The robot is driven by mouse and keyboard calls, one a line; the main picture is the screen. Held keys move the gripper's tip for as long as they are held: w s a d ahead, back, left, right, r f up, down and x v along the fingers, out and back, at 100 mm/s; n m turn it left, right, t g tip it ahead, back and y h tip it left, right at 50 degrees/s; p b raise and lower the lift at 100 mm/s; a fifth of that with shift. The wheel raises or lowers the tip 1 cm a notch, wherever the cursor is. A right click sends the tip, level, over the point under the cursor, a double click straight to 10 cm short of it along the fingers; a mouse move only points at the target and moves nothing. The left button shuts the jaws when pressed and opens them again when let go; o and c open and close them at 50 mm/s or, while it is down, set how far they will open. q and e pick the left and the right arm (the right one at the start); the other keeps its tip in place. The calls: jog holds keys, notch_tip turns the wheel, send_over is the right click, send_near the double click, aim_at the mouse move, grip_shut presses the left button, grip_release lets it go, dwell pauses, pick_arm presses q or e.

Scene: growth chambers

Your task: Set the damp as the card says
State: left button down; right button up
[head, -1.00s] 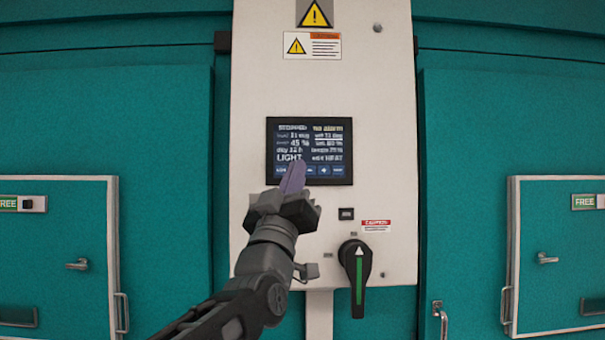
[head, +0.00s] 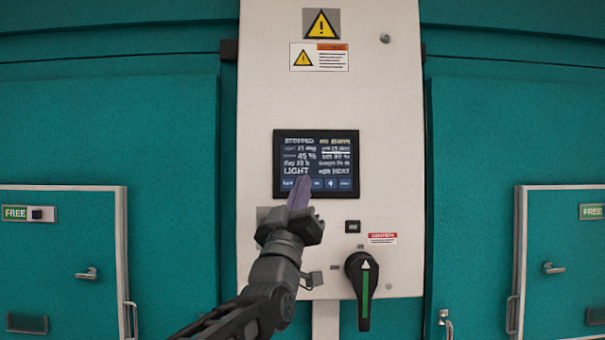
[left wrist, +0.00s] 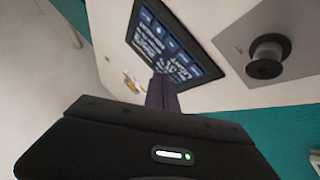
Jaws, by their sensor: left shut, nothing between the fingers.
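The dark control screen (head: 316,160) is set in the white panel. It reads STOPPED and NO ALARM at the top, with a 45 % line, a LIGHT line and what looks like "edit HEAT". A row of blue buttons (head: 330,184) runs along its bottom edge. My left gripper (head: 300,190) is shut and empty, its purple-grey fingertips in front of the screen's lower edge, hiding part of the button row. In the left wrist view the fingers (left wrist: 162,92) overlap the screen's edge (left wrist: 160,45); I cannot tell whether they touch it. No card is recognisable. My right gripper is not in view.
Below the screen are a small black switch (head: 352,227), a caution label (head: 382,238) and a black rotary handle with a green stripe (head: 364,285). A black knob (left wrist: 268,55) shows in the left wrist view. Teal doors with FREE tags (head: 15,213) flank the panel.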

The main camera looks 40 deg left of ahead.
aim_at(306, 172)
pick_arm(q)
jog(key=shift+w+a, duration=0.95)
jog(key=shift+w, duration=0.3)
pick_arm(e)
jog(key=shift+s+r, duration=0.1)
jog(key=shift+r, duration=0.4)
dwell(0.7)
pick_arm(q)
jog(key=shift+w+a, duration=0.25)
jog(key=shift+w, duration=0.1)
jog(key=shift+w+a, duration=0.2)
dwell(0.6)
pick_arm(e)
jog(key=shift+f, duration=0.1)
pick_arm(q)
jog(key=shift+s+d+b, duration=0.45)
jog(key=shift+s+b, duration=0.1)
jog(key=shift+b, duration=0.2)
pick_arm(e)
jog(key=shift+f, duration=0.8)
